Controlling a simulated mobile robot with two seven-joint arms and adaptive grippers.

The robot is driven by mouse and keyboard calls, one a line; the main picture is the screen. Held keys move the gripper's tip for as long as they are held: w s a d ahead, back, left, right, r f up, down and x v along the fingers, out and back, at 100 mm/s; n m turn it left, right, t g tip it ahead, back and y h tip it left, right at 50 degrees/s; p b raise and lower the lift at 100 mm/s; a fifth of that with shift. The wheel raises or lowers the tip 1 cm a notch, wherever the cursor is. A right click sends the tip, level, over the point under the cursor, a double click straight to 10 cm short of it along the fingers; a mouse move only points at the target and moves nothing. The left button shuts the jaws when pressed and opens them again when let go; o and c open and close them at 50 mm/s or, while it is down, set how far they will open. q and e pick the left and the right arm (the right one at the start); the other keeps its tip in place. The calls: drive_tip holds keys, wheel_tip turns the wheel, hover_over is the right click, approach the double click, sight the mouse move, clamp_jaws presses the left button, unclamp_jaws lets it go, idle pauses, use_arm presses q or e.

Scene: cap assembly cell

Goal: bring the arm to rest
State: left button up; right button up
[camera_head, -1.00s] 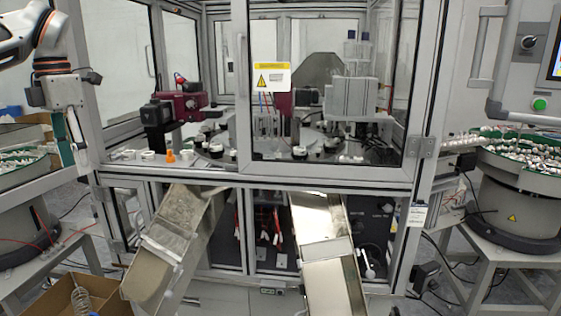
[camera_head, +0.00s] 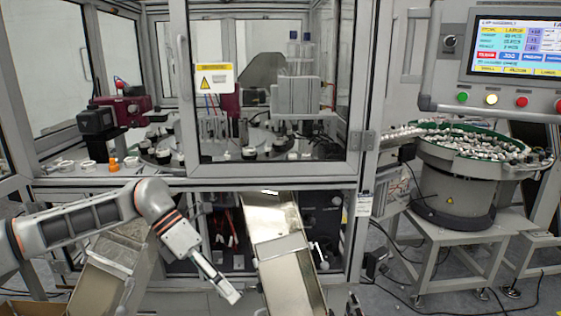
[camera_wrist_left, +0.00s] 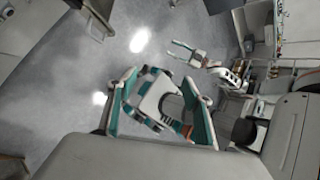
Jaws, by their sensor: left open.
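My left arm (camera_head: 90,218) reaches in from the left in the head view, in front of the cell's lower part. Its left gripper (camera_head: 228,290) points down and to the right, between the two metal chutes, and looks empty. In the left wrist view the left gripper (camera_wrist_left: 162,85) shows its teal-edged fingers spread apart, with nothing gripped between them. My right gripper (camera_wrist_left: 183,52) shows farther off in the left wrist view, its two prongs apart and empty, over the grey floor.
The left chute (camera_head: 105,275) is partly behind my left arm. The right chute (camera_head: 285,262) slopes down just right of the gripper. The glass-doored cell (camera_head: 265,183) stands behind. A bowl feeder (camera_head: 450,180) and a control panel (camera_head: 515,50) stand at the right.

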use_arm(q)
drive_tip(key=s+d+n+t+h, duration=0.1)
drive_tip(key=s+d+n+h, duration=0.25)
drive_tip(key=d+h, duration=0.45)
drive_tip(key=s+d+n+t+h, duration=0.25)
drive_tip(key=d+n+h, duration=0.2)
drive_tip(key=d, duration=0.65)
drive_tip(key=w+a+f+n+t+y, duration=0.3)
drive_tip(key=a+f+n+t+y, duration=1)
drive_tip(key=n, duration=1.1)
drive_tip(key=s+a+f+n+g+y, duration=0.1)
drive_tip(key=s+a+f+n+y, duration=0.1)
drive_tip(key=s+a+f+n, duration=0.3)
drive_tip(key=s+a+f+n+g+y, duration=0.2)
drive_tip(key=s+a+f+n, duration=0.3)
drive_tip(key=s+a+f, duration=0.5)
wheel_tip(320, 180, down, 8)
drive_tip(key=s+y, duration=0.1)
drive_tip(key=s, duration=0.1)
drive_tip(key=shift+s+a+r+n, duration=0.15)
drive_tip(key=shift+s+a+n, duration=0.15)
drive_tip(key=shift+s+a, duration=0.1)
